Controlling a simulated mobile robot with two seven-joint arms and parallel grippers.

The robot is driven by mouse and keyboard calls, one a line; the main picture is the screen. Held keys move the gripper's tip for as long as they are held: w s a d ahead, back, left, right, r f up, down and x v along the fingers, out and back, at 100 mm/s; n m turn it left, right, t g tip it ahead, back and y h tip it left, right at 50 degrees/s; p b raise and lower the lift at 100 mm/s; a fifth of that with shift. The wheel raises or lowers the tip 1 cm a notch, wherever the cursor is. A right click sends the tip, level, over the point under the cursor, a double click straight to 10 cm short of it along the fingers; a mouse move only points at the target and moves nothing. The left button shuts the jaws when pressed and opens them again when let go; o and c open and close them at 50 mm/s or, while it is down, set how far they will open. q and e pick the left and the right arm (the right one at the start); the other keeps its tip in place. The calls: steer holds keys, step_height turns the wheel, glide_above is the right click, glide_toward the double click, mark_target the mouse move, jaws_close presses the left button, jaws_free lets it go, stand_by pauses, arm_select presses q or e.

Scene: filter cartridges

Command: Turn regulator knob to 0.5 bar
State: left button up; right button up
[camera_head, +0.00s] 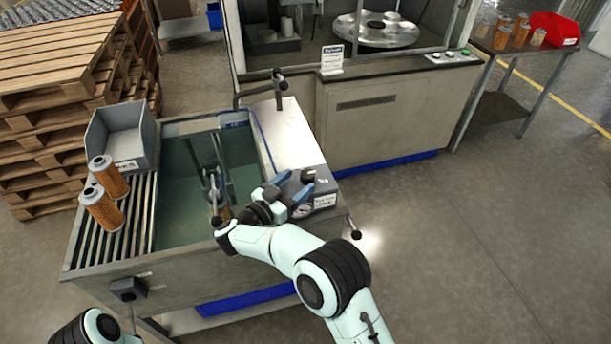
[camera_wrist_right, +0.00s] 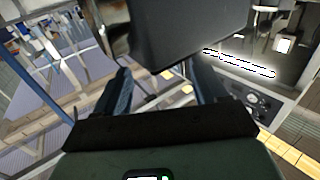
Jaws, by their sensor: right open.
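The regulator knob (camera_head: 308,175) is a small dark knob on the grey box at the wash basin's right front corner. A round pressure gauge (camera_head: 304,210) sits on the box's front; its reading is too small to tell. My right gripper (camera_head: 297,186) is open, its blue fingers close beside the knob. I cannot tell whether they touch it. In the right wrist view, the gripper (camera_wrist_right: 160,75) has its fingers apart, with a large dark shape at the top that partly covers the view between them. My left gripper is out of view.
The basin (camera_head: 175,215) holds a grey fixture. A black tap (camera_head: 279,88) stands behind. A machine cabinet (camera_head: 365,125) stands at the back. The floor at right is clear.

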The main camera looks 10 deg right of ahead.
steer(key=v, duration=0.8)
